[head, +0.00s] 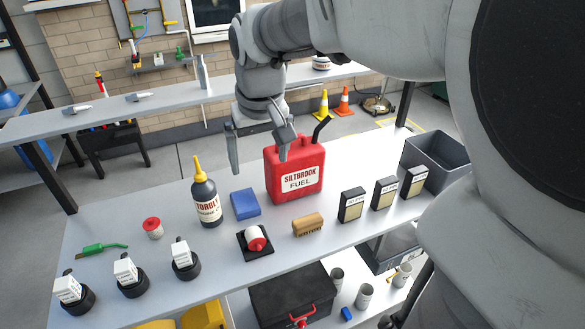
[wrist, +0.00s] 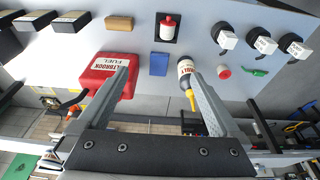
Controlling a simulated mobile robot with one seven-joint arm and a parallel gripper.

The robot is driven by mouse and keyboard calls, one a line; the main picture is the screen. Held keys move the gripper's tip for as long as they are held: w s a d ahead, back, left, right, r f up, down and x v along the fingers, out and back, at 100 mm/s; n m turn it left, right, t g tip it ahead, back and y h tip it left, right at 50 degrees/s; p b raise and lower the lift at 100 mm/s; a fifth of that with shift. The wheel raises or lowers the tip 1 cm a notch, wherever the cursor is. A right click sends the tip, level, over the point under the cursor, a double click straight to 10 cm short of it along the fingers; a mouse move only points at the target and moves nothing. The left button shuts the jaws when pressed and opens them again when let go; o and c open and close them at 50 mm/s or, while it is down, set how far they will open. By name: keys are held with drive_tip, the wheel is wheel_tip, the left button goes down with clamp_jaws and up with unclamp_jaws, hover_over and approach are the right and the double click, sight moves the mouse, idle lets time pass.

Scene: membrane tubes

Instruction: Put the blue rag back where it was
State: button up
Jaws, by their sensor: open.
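The blue rag (head: 245,204) looks like a flat folded block and lies on the grey workbench (head: 335,236), between the dark bottle with a yellow nozzle (head: 207,203) and the red fuel can (head: 296,170). It also shows in the wrist view (wrist: 159,64), framed between my fingertips. My gripper (head: 259,165) is open and empty, raised above the bench toward its far side. In the wrist view my gripper (wrist: 160,72) has its fingers spread wide, and the rag appears apart from both.
Near the rag are a red-and-white container on a black tray (head: 246,250) and a wooden brush (head: 308,224). Black boxes (head: 352,204) and a grey bin (head: 448,152) stand right. White-labelled items in black holders (head: 185,262) stand left.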

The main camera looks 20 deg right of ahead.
drive_tip(key=s+t, duration=0.2)
drive_tip(key=s, duration=1.3)
drive_tip(key=shift+a+t, duration=0.15)
drive_tip(key=shift+t, duration=0.25)
drive_tip(key=shift+s+r, duration=0.1)
drive_tip(key=shift+r, duration=0.05)
drive_tip(key=shift+r+p, duration=0.4)
drive_tip(key=shift+p, duration=0.05)
